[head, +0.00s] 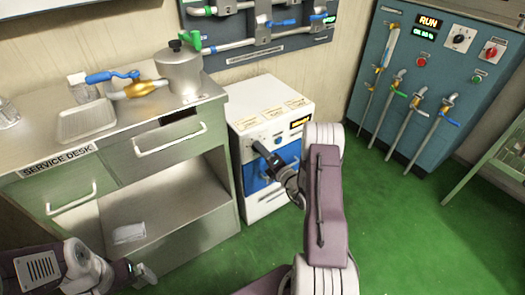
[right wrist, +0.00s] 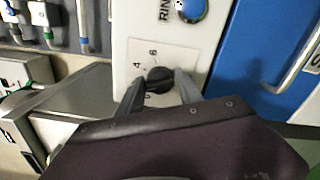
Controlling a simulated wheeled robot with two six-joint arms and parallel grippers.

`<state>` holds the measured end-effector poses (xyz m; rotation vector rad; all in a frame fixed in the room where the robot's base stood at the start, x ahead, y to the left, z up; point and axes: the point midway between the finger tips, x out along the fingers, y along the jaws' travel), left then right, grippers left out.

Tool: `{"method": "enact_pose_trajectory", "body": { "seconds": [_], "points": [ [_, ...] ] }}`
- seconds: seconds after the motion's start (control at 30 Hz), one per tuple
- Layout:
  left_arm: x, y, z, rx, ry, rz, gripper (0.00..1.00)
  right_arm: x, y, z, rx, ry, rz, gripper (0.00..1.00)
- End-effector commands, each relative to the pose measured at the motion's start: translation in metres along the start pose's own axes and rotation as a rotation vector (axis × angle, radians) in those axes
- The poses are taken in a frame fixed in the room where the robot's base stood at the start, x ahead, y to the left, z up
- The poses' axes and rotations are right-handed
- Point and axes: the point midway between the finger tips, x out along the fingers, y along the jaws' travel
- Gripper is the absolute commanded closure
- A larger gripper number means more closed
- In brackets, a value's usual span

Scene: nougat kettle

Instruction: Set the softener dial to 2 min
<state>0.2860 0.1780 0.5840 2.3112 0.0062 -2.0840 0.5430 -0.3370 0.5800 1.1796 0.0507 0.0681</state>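The white softener unit (head: 247,150) stands beside the service desk, with its dials on the sloping front panel. In the right wrist view the black dial (right wrist: 159,79) sits on a white plate marked with 4, 6 and a partly covered 0. The mark 2 and the dial's exact pointing are not clear. My right gripper (head: 259,146) is at this panel. In the right wrist view its two fingers (right wrist: 159,87) lie on either side of the dial and appear to touch it. My left gripper (head: 147,273) is low at the left, away from the unit; its opening is unclear.
The service desk (head: 60,160) carries a metal kettle (head: 180,72), a tray (head: 86,122) and a blue-handled tool (head: 112,76). A clear container (head: 129,233) lies on its lower shelf. A teal panel (head: 433,75) with levers stands at right. Green floor is open between.

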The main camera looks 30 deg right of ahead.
Motion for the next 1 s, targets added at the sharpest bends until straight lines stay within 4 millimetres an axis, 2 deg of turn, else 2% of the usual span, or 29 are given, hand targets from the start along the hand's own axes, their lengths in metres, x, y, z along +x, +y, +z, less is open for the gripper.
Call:
{"method": "enact_pose_trajectory", "body": {
  "seconds": [0.37,0.47,0.73,0.87,1.0],
  "points": [
    [-0.002,0.000,0.000,0.000,0.000,0.000,0.00,-0.002,0.001,0.001,-0.001,-0.003,0.001,0.41],
    [-0.009,0.000,-0.001,0.000,0.000,0.000,0.00,-0.017,0.002,0.003,0.001,-0.004,-0.003,0.41],
    [-0.029,0.001,-0.003,0.000,0.000,0.000,0.00,-0.074,0.002,0.003,0.003,-0.006,-0.003,0.41],
    [-0.031,0.001,-0.003,0.000,0.000,0.000,0.00,-0.088,0.001,0.001,0.001,-0.003,-0.001,0.41],
    [-0.031,0.001,-0.003,0.000,0.000,0.000,0.00,-0.091,0.000,0.000,-0.001,-0.001,0.002,0.41]
  ]
}}
